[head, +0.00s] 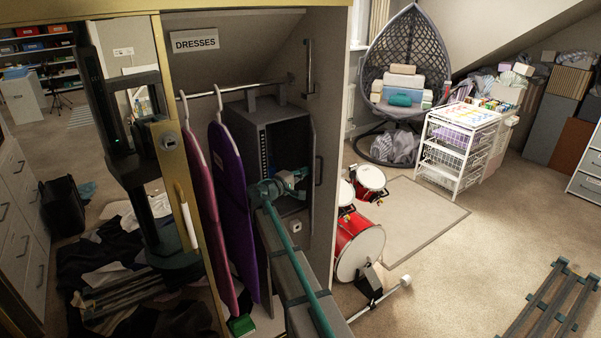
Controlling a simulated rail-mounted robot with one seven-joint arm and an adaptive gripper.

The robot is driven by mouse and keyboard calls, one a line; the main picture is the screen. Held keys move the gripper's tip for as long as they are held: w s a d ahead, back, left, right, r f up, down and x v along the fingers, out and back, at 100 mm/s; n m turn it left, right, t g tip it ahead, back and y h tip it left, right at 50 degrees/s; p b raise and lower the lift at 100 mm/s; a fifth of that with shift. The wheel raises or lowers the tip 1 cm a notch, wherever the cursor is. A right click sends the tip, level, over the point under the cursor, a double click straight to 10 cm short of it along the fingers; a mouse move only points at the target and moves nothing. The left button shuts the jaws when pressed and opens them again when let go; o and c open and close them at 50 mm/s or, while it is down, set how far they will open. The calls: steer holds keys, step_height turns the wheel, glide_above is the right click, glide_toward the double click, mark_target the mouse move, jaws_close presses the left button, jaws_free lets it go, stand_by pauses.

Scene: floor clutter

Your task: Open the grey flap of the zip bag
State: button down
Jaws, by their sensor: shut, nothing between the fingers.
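A grey box-shaped bag (247,128) hangs by grey straps from the rail inside the cupboard marked DRESSES. A dark opening shows in its front, with a row of small light marks like zip teeth along its left side. A narrow grey panel (311,160) at the right of this opening looks like the flap, standing out from the front. My gripper (299,175) is at the lower part of the opening, shut and empty. It covers part of the bag's lower front. I cannot tell whether it touches the flap.
A pink garment bag (199,190) and a purple one (228,185) hang just left. The cupboard's right side wall (326,130) is close to my gripper. A red drum set (358,245) stands outside it. A mirror fills the left.

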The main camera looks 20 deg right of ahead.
steer(key=shift+s+d+b, duration=0.25)
steer(key=shift+d+b, duration=0.25)
steer(key=shift+s+d+b, duration=0.25)
steer(key=shift+d+b, duration=0.2)
steer(key=shift+a, duration=0.1)
